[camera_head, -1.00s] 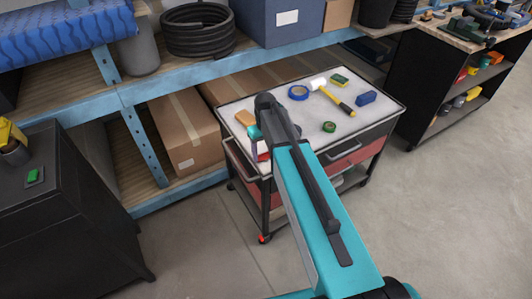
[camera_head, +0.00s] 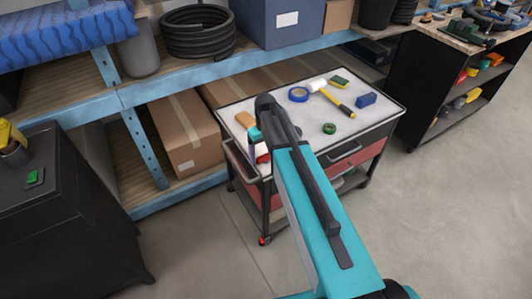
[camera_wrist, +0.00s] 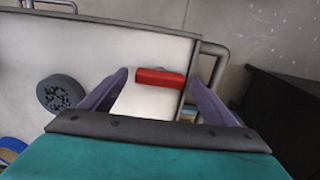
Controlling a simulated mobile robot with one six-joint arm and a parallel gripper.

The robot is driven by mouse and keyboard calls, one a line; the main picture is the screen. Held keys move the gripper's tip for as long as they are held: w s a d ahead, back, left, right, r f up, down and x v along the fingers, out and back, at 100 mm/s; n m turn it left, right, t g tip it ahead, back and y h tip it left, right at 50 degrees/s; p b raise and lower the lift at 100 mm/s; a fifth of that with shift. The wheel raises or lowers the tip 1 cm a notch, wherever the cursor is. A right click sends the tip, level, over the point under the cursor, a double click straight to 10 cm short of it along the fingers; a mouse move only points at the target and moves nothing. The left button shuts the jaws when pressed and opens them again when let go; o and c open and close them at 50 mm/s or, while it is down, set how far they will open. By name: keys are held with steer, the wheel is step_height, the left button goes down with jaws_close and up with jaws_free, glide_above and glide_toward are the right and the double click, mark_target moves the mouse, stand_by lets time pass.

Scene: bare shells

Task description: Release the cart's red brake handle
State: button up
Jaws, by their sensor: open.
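The cart (camera_head: 388,108) has a pale top with a dark rim, and a tube push handle on its left end, which also shows in the wrist view (camera_wrist: 212,80). A small red piece (camera_head: 265,240) sits low at its front-left caster. My gripper (camera_wrist: 160,82) is open, with purple-grey fingers, at the cart's left end. A red block-like part (camera_wrist: 160,77) on a whitish body (camera_wrist: 140,103) shows between the fingers. I cannot tell whether the fingers touch it. In the head view my arm hides part of this end, and red and white show beside the gripper.
On the cart top lie a blue tape roll (camera_head: 299,94), a hammer (camera_head: 338,102), a blue block (camera_head: 366,99) and a green roll (camera_head: 329,128). Shelving with boxes (camera_head: 185,130) stands behind, and a black cabinet (camera_head: 65,220) at left. The floor at right is clear.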

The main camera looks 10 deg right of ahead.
mark_target(265, 155)
steer(key=shift+r, duration=0.1)
step_height(265, 155, up, 14)
steer(key=b, duration=0.3)
stand_by(0.7)
steer(key=shift+s+f, duration=0.1)
steer(key=shift+f, duration=0.1)
stand_by(0.4)
